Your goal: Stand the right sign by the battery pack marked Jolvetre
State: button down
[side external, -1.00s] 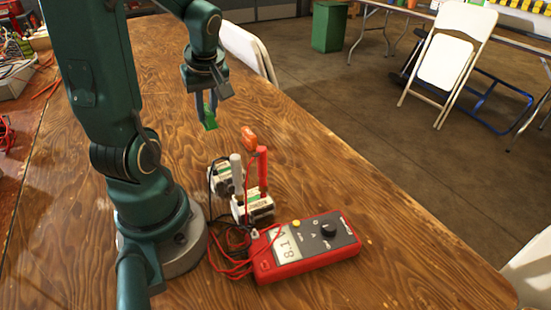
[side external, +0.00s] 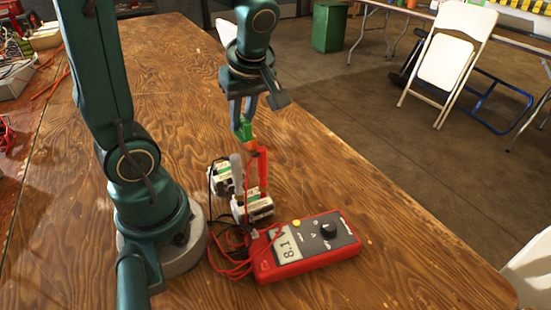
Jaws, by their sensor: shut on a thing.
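My gripper (side external: 241,122) points down and is shut on a small green sign (side external: 247,131). It holds the sign above the battery packs, just over an orange sign (side external: 250,147), which is now partly hidden. I cannot tell whether the two signs touch. Two white battery packs stand on the table: a rear pack (side external: 221,183) and a front pack (side external: 254,209). Their labels are too small to read, so I cannot tell which is marked Jolvetre. A red probe (side external: 262,172) stands upright at the front pack, and a grey probe (side external: 236,168) stands near the rear pack.
A red multimeter (side external: 308,246) lies right of the packs, its display reading about 8.1. Red and black leads (side external: 228,254) lie looped left of it. The wooden table (side external: 375,225) is clear toward the right and back. Cables clutter the far left.

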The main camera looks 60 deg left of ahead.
jog(key=w+d+f, duration=0.1)
jog(key=d+f, duration=0.1)
jog(key=d, duration=0.1)
jog(key=w+d+f, duration=0.2)
jog(key=d, duration=0.2)
jog(key=w+d+f, duration=0.2)
jog(key=d+f, duration=0.1)
jog(key=shift+d, duration=0.15)
jog(key=shift+d+f, duration=0.1)
jog(key=shift+f, duration=1.85)
jog(key=shift+f, duration=0.1)
jog(key=c, duration=0.8)
grip_release()
jog(key=shift+w, duration=0.1)
jog(key=v, duration=1.2)
